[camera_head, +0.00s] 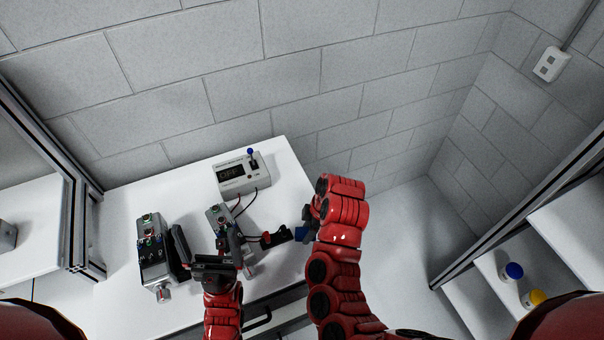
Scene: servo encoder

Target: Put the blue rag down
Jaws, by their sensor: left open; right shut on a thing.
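A small patch of the blue rag (301,234) shows at my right gripper (305,224), over the right edge of the white table. My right gripper is shut on it, and my red arm covers much of the gripper. My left gripper (206,238) is open and empty over the front middle of the table.
The grey device with knobs (150,250) stands at the left of the white table (120,205). A smaller grey device (218,216) is wired to a display box (241,173) with a blue-topped lever. A black part (278,236) lies near the rag. A shelf with blue- and yellow-topped items (512,271) stands right.

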